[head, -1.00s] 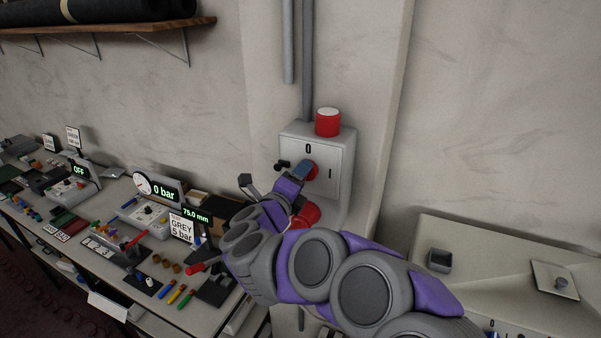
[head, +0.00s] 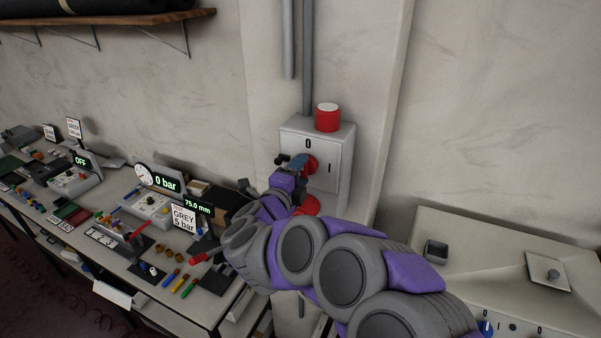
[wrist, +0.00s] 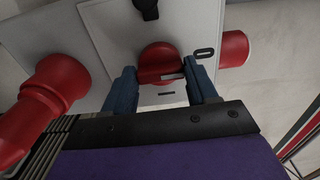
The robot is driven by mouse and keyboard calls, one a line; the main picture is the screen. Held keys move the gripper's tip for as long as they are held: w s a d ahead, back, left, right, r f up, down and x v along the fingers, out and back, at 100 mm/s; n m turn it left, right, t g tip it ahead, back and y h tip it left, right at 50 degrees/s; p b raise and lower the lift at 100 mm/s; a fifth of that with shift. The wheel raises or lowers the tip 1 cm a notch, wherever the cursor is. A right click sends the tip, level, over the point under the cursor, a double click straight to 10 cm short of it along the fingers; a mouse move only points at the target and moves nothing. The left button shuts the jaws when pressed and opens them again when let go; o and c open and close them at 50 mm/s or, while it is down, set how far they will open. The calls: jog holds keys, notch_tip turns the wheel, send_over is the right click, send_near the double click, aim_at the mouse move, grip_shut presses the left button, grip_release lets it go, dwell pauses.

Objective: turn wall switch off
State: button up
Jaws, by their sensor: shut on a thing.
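The wall switch is a grey box (head: 330,178) on the wall, marked 0 at the top and I at the right. Its red rotary knob (wrist: 160,52) shows in the wrist view between the blue fingers of my gripper (wrist: 163,86). My gripper (head: 297,163) is shut on the knob's grip bar, one finger on each side. In the wrist view the bar runs left to right, with a pale mark towards its right end, the side of the 0 mark (wrist: 204,53). The I mark (wrist: 166,93) is below the knob there. In the head view my fingers hide part of the knob.
A red cylinder (head: 327,118) stands on top of the box. A red fitting (wrist: 40,95) is below the box, close to my gripper. A cluttered workbench (head: 100,262) runs along the left wall. A pale machine cabinet (head: 480,262) stands at the right.

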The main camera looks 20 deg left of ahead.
jog(key=shift+f, duration=0.2)
jog(key=o, duration=0.8)
jog(key=shift+a, duration=0.1)
jog(key=shift+c, duration=0.2)
jog(key=o, duration=0.3)
jog(key=shift+a, duration=0.3)
jog(key=shift+d, duration=0.1)
jog(key=s+a+b, duration=0.1)
jog(key=s+b, duration=0.1)
jog(key=s, duration=1.5)
jog(key=shift+s+a, duration=0.15)
jog(key=shift+a, duration=0.2)
